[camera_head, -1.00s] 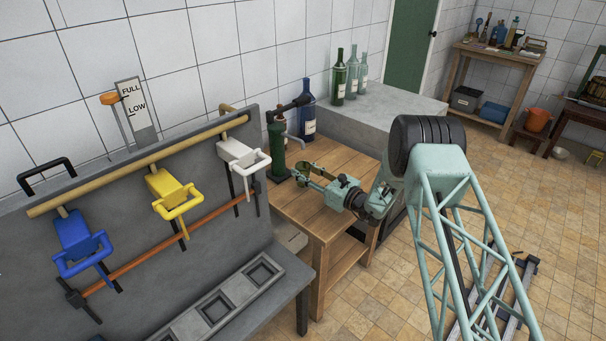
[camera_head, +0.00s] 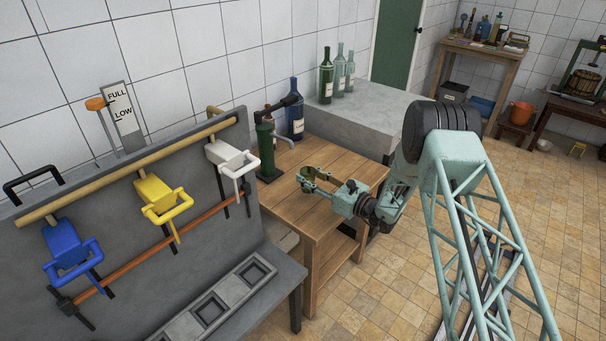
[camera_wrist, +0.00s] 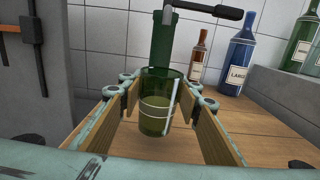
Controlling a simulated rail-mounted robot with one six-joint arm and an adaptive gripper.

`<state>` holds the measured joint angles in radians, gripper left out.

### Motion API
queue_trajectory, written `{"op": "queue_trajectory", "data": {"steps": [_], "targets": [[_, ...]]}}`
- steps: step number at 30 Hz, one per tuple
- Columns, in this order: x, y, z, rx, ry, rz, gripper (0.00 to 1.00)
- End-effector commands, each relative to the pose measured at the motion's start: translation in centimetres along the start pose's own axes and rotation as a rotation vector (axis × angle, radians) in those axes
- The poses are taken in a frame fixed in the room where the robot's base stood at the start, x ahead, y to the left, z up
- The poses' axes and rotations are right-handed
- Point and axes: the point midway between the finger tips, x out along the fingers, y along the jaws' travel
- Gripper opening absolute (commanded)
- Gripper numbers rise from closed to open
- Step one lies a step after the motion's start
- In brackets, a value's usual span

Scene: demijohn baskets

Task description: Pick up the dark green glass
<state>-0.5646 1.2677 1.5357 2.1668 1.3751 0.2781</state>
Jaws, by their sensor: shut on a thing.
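The dark green glass (camera_wrist: 156,105) is a see-through tumbler with pale bands, upright between the two wood-lined fingers of my gripper (camera_wrist: 160,92) in the wrist view. My gripper is shut on it. In the head view my gripper (camera_head: 312,181) is over the wooden table, and the glass shows only as a small dark green shape between its fingers. I cannot tell whether the base of the glass touches the tabletop.
A dark green corking device (camera_head: 266,150) with a lever stands behind the glass. A blue bottle (camera_head: 295,110) and a brown bottle (camera_wrist: 199,62) stand nearby. Green and clear bottles stand on the grey block (camera_head: 372,108). The wooden table (camera_head: 338,213) has bare room in front.

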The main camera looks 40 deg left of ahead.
Motion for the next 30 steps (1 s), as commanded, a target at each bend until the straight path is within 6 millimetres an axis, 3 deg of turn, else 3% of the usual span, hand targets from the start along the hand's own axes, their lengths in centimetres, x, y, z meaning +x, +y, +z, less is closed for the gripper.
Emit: {"op": "queue_trajectory", "data": {"steps": [15,30], "targets": [[-4.3,-0.1,0.5,0.000,0.000,-0.001,0.16],[-7.1,-0.2,0.8,0.000,-0.001,0.000,0.16]]}}
